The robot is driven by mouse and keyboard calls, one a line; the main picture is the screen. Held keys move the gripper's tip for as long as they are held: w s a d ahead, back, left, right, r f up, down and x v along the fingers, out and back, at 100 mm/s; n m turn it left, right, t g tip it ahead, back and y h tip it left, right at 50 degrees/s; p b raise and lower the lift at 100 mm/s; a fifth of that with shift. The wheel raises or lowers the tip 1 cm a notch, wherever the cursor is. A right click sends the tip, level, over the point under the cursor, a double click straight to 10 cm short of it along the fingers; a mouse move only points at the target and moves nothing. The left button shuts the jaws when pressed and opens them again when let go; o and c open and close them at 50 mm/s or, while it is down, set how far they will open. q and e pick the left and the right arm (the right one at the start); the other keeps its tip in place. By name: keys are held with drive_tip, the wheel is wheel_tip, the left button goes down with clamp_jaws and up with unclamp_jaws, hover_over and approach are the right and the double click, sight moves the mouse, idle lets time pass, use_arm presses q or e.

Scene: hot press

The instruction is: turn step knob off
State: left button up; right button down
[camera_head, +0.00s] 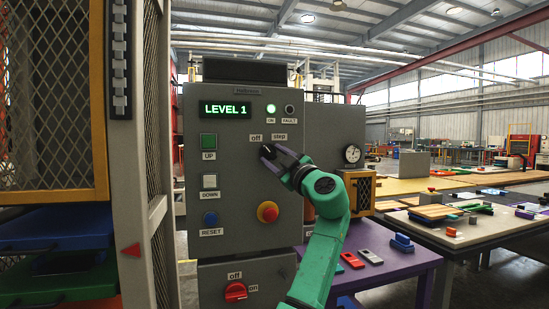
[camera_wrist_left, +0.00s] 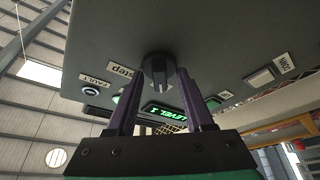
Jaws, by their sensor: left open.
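The step knob (camera_wrist_left: 158,70) is a dark round knob on the grey control panel (camera_head: 230,215), below the "off" and "step" labels (camera_head: 268,137). In the head view my left gripper (camera_head: 268,152) is at the knob and mostly covers it. In the left wrist view my left gripper (camera_wrist_left: 159,72) is open, with one finger on each side of the knob. I cannot tell whether the fingers touch it, or which label it points at. My right gripper is not in view.
The display (camera_head: 225,109) reads "LEVEL 1" and the ON lamp (camera_head: 271,109) glows green. A red-and-yellow stop button (camera_head: 268,212) sits below my gripper. A red off/on switch (camera_head: 236,292) is lower. A purple table (camera_head: 395,270) stands to the right.

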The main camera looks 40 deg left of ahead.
use_arm(q)
drive_tip(key=shift+d+f, duration=0.2)
drive_tip(key=shift+d, duration=0.15)
drive_tip(key=b+v, duration=0.4)
drive_tip(key=v, duration=0.9)
drive_tip(key=shift+s+d, duration=0.15)
drive_tip(key=shift+d, duration=0.25)
